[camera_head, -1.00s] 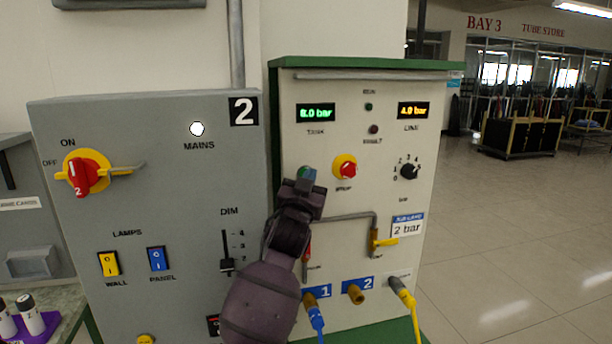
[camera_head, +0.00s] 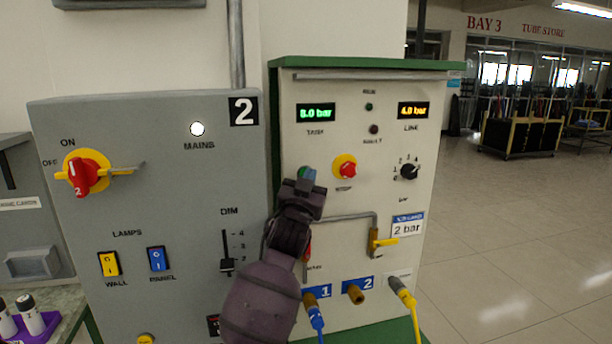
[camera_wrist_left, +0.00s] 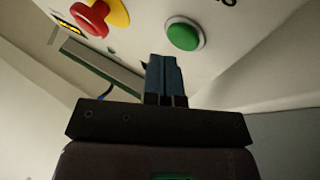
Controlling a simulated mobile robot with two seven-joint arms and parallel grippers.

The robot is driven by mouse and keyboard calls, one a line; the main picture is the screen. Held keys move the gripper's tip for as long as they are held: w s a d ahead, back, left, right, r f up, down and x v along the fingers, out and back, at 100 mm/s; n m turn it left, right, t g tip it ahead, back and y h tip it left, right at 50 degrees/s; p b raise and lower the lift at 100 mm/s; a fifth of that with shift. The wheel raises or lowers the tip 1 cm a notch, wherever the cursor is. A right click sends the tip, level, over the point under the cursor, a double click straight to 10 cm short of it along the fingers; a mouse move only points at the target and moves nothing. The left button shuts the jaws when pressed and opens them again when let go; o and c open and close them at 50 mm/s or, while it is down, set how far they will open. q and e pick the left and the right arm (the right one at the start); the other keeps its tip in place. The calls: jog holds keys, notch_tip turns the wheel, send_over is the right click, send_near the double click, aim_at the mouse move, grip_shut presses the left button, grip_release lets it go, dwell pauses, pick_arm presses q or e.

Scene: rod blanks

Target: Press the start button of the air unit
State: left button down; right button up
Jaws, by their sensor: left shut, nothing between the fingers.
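The air unit (camera_head: 340,130) is a cream panel with a green top, right of the grey mains box. Its green start button (camera_head: 307,173) is partly hidden behind my left gripper (camera_head: 306,181) in the head view. In the left wrist view the round green button (camera_wrist_left: 184,36) shows whole, in a pale ring. My left gripper's blue fingertips (camera_wrist_left: 164,62) are shut together and empty, just short of the button in that picture. Whether they touch it I cannot tell; a gap shows in the wrist view. The right gripper is not in view.
The red stop button (camera_head: 347,170) on its yellow ring sits just right of the start button. A pressure knob (camera_head: 409,171), a yellow-handled valve (camera_head: 382,241) and hose ports are nearby. The grey box (camera_head: 150,215) stands left. Open floor lies at right.

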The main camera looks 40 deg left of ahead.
pick_arm(q)
jog(key=shift+w+a, duration=0.1)
dwell(0.8)
jog(key=shift+w+a, duration=0.2)
jog(key=shift+a, duration=0.05)
jog(key=shift+w+a, duration=0.2)
jog(key=shift+a, duration=0.05)
dwell(0.9)
dwell(0.4)
jog(key=shift+s+d, duration=0.5)
jog(key=shift+d, duration=0.1)
jog(key=shift+s+d, duration=1.65)
jog(key=shift+d, duration=0.25)
